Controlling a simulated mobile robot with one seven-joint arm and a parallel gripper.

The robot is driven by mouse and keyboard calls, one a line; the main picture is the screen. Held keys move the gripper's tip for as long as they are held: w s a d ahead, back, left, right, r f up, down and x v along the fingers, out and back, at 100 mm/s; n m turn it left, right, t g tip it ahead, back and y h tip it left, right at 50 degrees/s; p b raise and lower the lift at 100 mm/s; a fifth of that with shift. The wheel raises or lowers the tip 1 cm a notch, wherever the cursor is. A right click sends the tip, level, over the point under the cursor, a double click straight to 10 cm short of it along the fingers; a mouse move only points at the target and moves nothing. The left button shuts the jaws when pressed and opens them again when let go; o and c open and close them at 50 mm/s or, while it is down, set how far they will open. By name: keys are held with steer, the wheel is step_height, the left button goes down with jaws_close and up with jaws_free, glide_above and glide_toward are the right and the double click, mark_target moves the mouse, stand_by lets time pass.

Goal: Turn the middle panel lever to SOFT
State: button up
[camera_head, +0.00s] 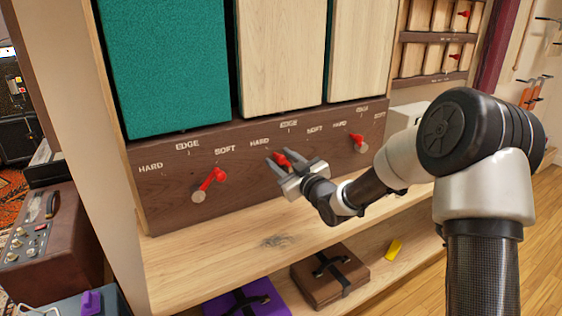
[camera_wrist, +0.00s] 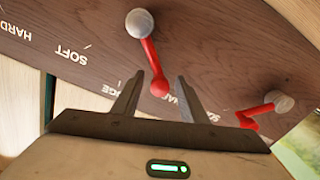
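The middle panel lever (camera_head: 281,158) is red, on the dark brown board under the middle wood panel (camera_head: 281,60). In the wrist view, upside down, its round grey pivot (camera_wrist: 140,23) is clear and its red knob (camera_wrist: 160,88) points between the middle EDGE (camera_wrist: 115,87) and HARD marks. The middle SOFT label (camera_head: 315,130) lies to the right of the lever in the head view. My gripper (camera_head: 289,160) is open, with one finger on each side of the knob. In the wrist view, gaps show between the knob and both fingers (camera_wrist: 160,92). The lever's pivot is hidden in the head view.
The left lever (camera_head: 213,180) and right lever (camera_head: 357,141) flank the middle one on the board. A wooden shelf (camera_head: 240,250) runs below, with a brown case (camera_head: 330,278) and a purple case (camera_head: 240,300) beneath. A teal panel (camera_head: 172,65) stands at left.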

steer(key=shift+c, duration=0.2)
jaws_close()
steer(key=m, duration=0.1)
steer(key=w+d+r+m+p, duration=0.1)
steer(key=d+r+m+p, duration=0.1)
steer(key=m, duration=0.1)
steer(key=shift+w, duration=0.25)
steer(key=d+m+p, duration=0.1)
steer(key=w+m+p, duration=0.1)
steer(key=m, duration=0.1)
steer(key=d+m+p, duration=0.1)
steer(key=shift+w+d+r+m, duration=0.3)
steer(key=shift+w+d, duration=0.05)
steer(key=shift+w, duration=0.05)
steer(key=d+m, duration=0.1)
steer(key=w+m+p, duration=0.1)
steer(key=m, duration=0.1)
steer(key=d+m+p, duration=0.1)
steer(key=shift+w+d+f+m, duration=0.3)
steer(key=shift+w+d+f, duration=0.05)
steer(key=shift+w+f, duration=0.05)
steer(key=shift+w+d+f+m+p, duration=0.45)
steer(key=shift+d+m+p, duration=0.15)
steer(key=shift+m, duration=0.5)
steer(key=shift+w+d+f+m, duration=0.2)
steer(key=shift+d+f+m, duration=0.15)
steer(key=shift+m, duration=0.3)
steer(key=shift+w+d+f+m, duration=0.2)
steer(key=shift+f+m, duration=0.1)
steer(key=shift+m, duration=0.35)
